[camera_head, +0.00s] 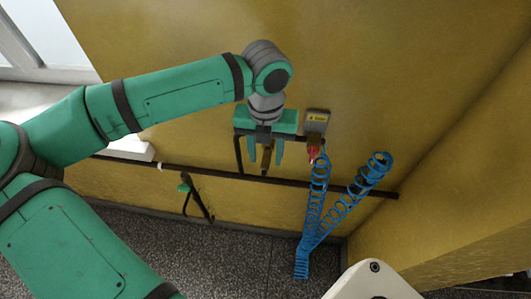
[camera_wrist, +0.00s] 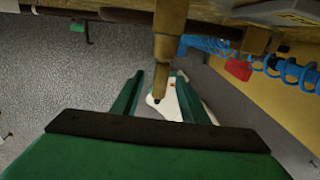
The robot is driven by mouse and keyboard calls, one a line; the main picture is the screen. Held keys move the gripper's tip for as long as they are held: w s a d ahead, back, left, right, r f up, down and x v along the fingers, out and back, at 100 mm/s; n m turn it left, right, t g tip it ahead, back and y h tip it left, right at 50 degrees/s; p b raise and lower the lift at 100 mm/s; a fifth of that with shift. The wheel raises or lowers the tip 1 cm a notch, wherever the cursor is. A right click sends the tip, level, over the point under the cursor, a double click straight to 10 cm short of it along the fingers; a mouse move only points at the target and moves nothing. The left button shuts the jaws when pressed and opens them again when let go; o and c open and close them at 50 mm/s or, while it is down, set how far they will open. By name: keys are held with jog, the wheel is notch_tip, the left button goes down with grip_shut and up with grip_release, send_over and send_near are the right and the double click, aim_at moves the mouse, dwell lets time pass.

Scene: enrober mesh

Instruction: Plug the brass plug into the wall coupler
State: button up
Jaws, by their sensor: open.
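My gripper (camera_head: 265,155) points down close to the yellow wall, with its two green fingers apart. A brass-coloured piece (camera_head: 266,157) stands between the fingers in the head view. In the wrist view this piece (camera_wrist: 168,40) comes down from the top edge and narrows to a dark tip between the open fingers (camera_wrist: 162,90). I cannot tell if it touches a finger, or if it is the plug or the coupler. A red fitting (camera_head: 312,153) is right of my gripper, below a grey labelled box (camera_head: 317,121); it also shows in the wrist view (camera_wrist: 238,68).
A blue coiled hose (camera_head: 318,205) hangs in a loop, one end near the red fitting, the other coil (camera_head: 378,165) further right. A dark pipe (camera_head: 225,173) runs along the wall below my gripper. A green-handled part (camera_head: 184,188) hangs at left. The floor (camera_head: 225,245) is clear.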

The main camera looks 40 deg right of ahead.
aim_at(265, 158)
notch_tip(265, 158, up, 10)
jog(key=shift+r, duration=0.25)
dwell(0.3)
